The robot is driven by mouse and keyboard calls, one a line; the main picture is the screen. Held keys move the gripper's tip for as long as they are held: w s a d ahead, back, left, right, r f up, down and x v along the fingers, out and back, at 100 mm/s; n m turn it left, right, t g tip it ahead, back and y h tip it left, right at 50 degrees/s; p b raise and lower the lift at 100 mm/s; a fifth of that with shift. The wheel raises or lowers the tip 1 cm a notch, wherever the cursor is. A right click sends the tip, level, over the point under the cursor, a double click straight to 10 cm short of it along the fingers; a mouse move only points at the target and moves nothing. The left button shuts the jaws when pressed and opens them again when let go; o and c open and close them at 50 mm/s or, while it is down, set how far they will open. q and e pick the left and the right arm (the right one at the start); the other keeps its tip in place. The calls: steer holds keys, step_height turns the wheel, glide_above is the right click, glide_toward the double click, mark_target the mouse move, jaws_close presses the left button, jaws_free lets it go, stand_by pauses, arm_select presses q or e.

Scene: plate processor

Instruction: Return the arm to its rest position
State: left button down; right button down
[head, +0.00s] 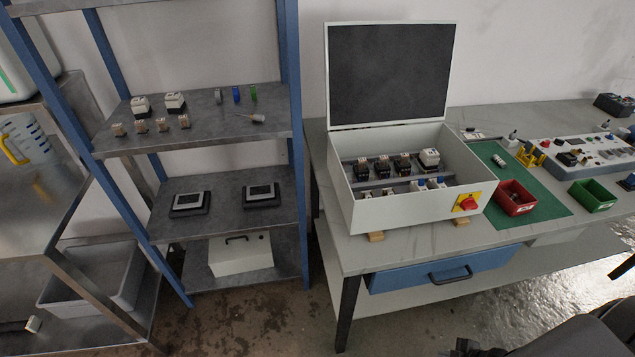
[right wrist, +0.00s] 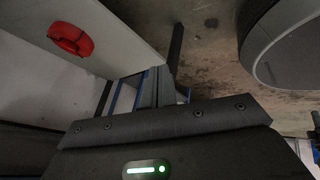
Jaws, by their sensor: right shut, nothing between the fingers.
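My right gripper (right wrist: 168,120) shows in the right wrist view as a dark bar with screws, above a dark housing with a green light. It is shut and holds nothing. In the head view, dark parts of my arm enter at the lower right corner, in front of the workbench and clear of the items on it. My left gripper is not in view.
A red bin (head: 515,198), green bin (head: 592,195) and blue drawer (head: 440,270) are nearby. Shelving (head: 225,215) stands left.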

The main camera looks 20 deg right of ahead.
steer(key=s+d+f+m+g+h, duration=0.1)
steer(key=s+d+m+g+h, duration=0.2)
steer(key=s+d, duration=0.5)
steer(key=s+d+f+m+g+h, duration=0.15)
steer(key=s+d+m+h, duration=0.3)
steer(key=d, duration=0.75)
steer(key=s+a+f+y, duration=0.1)
steer(key=a+f, duration=0.2)
steer(key=a, duration=1)
steer(key=s+a+f+m+y, duration=0.1)
steer(key=a+f, duration=0.3)
steer(key=a, duration=1)
steer(key=s+a+f+y, duration=0.1)
steer(key=a+f+y, duration=0.2)
steer(key=a, duration=1)
steer(key=shift+s+a+f, duration=0.15)
steer(key=shift+a+f, duration=0.1)
steer(key=shift+f, duration=0.4)
steer(key=shift+g, duration=0.25)
